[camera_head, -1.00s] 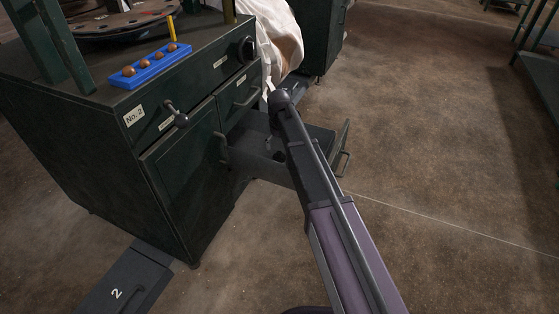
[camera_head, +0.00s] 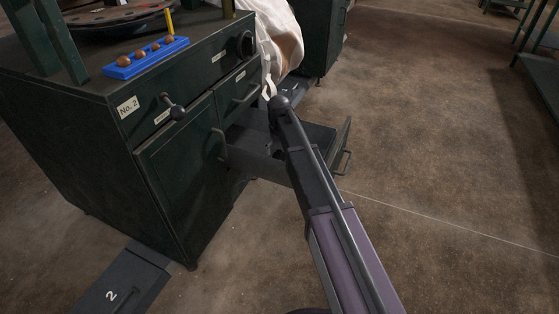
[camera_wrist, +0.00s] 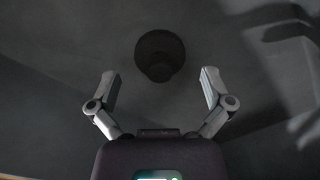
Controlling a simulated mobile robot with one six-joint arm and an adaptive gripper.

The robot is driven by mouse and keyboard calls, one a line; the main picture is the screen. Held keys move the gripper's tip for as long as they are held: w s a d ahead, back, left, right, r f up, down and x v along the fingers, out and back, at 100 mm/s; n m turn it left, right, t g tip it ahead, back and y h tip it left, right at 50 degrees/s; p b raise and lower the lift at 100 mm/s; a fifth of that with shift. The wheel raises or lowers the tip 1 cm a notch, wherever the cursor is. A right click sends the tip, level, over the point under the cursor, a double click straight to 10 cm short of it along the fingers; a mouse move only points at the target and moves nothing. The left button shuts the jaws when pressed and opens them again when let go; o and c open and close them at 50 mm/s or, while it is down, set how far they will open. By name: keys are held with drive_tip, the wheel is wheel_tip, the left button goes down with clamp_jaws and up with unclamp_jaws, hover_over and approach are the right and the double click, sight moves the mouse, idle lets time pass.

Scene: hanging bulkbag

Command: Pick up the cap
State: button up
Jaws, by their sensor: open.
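The cap (camera_wrist: 160,52) is a dark, round piece on a dark grey surface, seen from above in the wrist view. It lies ahead of my gripper (camera_wrist: 160,82), centred between the two fingers. The fingers are spread wide and empty, apart from the cap. In the head view my arm reaches down into the open drawer (camera_head: 320,138) of the green cabinet. My gripper is mostly hidden there behind the arm, and I cannot make out the cap in that view.
The green cabinet (camera_head: 90,150) stands at left with a blue tray (camera_head: 146,57) of brown balls on top. A whitish bag (camera_head: 278,35) hangs behind the drawer. A dark plate marked 2 (camera_head: 125,280) is low at left.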

drive_tip(key=shift+f+b, duration=0.55)
drive_tip(key=shift+f, duration=0.3)
drive_tip(key=shift+c, duration=0.2)
drive_tip(key=shift+r, duration=0.1)
drive_tip(key=c, duration=0.9)
